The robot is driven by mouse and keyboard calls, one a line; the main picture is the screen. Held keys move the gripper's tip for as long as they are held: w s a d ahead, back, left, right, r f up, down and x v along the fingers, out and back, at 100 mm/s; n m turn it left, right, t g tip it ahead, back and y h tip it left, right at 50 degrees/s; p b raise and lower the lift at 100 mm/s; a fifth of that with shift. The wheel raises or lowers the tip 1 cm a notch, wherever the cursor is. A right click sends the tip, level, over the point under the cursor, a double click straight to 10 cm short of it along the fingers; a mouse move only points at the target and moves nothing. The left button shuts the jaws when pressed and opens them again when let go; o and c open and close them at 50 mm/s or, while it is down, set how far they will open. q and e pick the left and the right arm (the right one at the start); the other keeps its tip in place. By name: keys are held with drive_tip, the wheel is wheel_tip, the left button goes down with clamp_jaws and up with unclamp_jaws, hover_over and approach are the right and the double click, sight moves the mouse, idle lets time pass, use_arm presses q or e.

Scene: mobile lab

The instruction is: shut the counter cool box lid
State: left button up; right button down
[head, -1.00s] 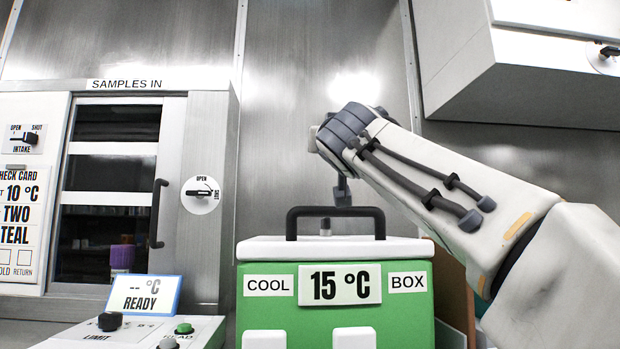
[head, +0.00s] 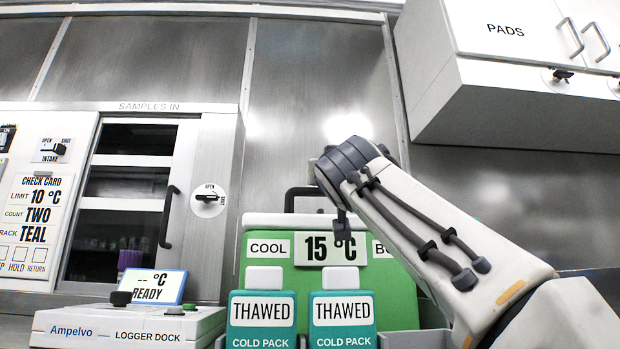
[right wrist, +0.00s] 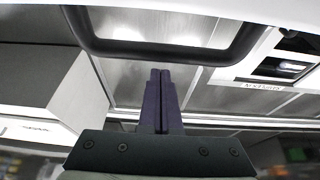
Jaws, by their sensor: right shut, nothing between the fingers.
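The cool box (head: 388,288) is green and stands on the counter in the head view. Its white lid (head: 265,221) lies on top, with no gap visible along the front edge. The lid's dark handle (head: 290,199) stands up from it, partly hidden by my right arm. My right gripper (head: 343,226) hangs in front of the lid and handle. In the right wrist view its fingers (right wrist: 160,73) are shut and empty, and the dark handle (right wrist: 150,48) crosses just beyond their tips. I cannot tell whether they touch. My left gripper is not in view.
Two teal THAWED cold packs (head: 262,325) (head: 342,325) stand in front of the box. The logger dock (head: 110,328) is to their left, below the sample cabinet (head: 215,150). A white PADS cupboard (head: 480,100) hangs at upper right.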

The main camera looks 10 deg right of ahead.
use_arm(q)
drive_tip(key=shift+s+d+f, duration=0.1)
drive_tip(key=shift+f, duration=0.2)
use_arm(e)
drive_tip(key=shift+f, duration=0.3)
drive_tip(key=shift+s+a, duration=0.1)
drive_tip(key=shift+a, duration=0.05)
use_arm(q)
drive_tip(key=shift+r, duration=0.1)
use_arm(e)
drive_tip(key=shift+r, duration=0.1)
